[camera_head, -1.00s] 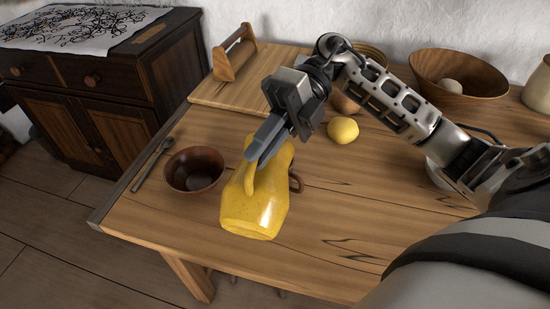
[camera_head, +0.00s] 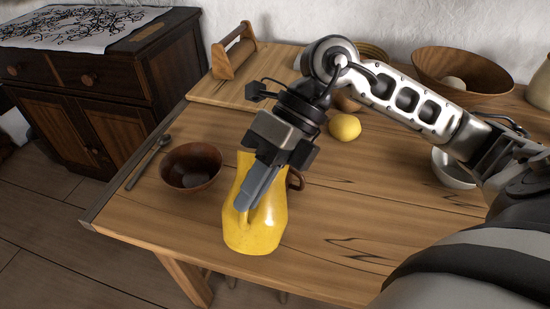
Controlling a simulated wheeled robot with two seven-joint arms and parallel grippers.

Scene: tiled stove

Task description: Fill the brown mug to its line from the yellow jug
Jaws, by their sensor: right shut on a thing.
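The yellow jug (camera_head: 253,229) is near the front of the table, nearly upright. My right gripper (camera_head: 252,200) is shut on its handle side, facing me. I cannot tell whether the jug's base touches the table. The brown mug (camera_head: 298,181) is directly behind the jug and gripper; only its handle and a sliver of its side show. Its inside, its line and any liquid level are hidden. My left gripper is not in view.
A brown bowl (camera_head: 191,167) and a spoon (camera_head: 149,160) are to the left, near the table's edge. A lemon (camera_head: 344,127) lies behind the mug. A white bowl (camera_head: 453,168) is at right, partly behind my arm. A wooden board (camera_head: 215,92) is at the back left. The front right table is clear.

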